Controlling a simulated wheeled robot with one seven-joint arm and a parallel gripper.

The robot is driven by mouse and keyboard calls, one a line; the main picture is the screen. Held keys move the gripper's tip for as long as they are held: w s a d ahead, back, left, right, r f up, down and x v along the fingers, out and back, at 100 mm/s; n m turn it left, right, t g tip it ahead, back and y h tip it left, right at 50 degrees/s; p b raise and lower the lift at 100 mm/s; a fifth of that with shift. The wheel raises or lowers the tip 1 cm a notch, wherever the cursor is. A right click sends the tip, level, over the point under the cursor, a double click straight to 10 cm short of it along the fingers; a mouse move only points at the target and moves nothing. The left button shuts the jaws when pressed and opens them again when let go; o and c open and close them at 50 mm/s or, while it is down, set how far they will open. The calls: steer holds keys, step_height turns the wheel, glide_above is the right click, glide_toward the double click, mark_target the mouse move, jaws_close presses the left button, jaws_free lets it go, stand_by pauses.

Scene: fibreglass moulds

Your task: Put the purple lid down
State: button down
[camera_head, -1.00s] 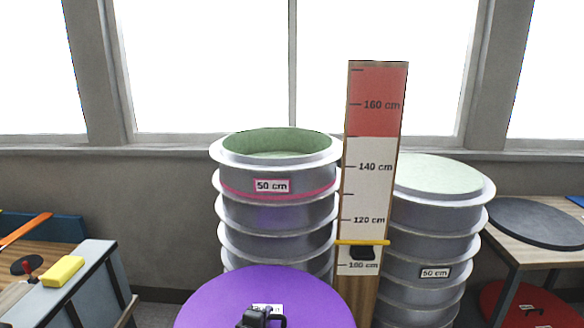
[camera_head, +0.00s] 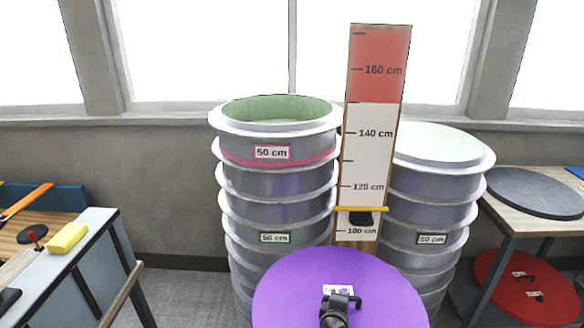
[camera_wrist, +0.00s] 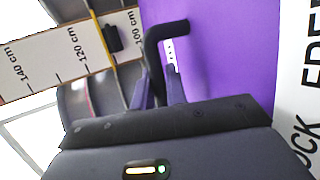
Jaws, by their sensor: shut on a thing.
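The purple lid (camera_head: 300,285) is a large flat round disc at the bottom middle of the head view, in front of the stacked moulds. It carries a black handle and a small white label. My gripper (camera_head: 342,302) is shut on the lid's black handle. The wrist view shows the purple lid (camera_wrist: 225,60) close up, with the bent black handle (camera_wrist: 165,32) at my gripper's fingers (camera_wrist: 160,85). The lower edge of the lid is cut off in the head view, and what is beneath it is hidden.
A left mould stack (camera_head: 275,180) has an open top; a right stack (camera_head: 440,150) has a pale green top. A height board (camera_head: 372,130) stands between them. A table at right holds a dark disc (camera_head: 535,193), with a red lid (camera_head: 525,290) below. A bench with a yellow block (camera_head: 67,238) is left.

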steer(key=shift+s+d+r+n+y, duration=0.1)
steer(key=shift+d+r+n+y, duration=0.15)
steer(key=shift+r, duration=0.4)
steer(key=shift+s+d+r+n+y, duration=0.15)
steer(key=shift+d+r, duration=0.15)
steer(key=shift+r, duration=0.3)
steer(key=shift+f, duration=0.1)
steer(key=s+f+n+y, duration=0.3)
steer(key=f+y, duration=0.1)
steer(key=f, duration=0.4)
steer(key=shift+s+f+t, duration=0.2)
steer(key=shift+f+t, duration=0.1)
steer(key=shift+t, duration=0.1)
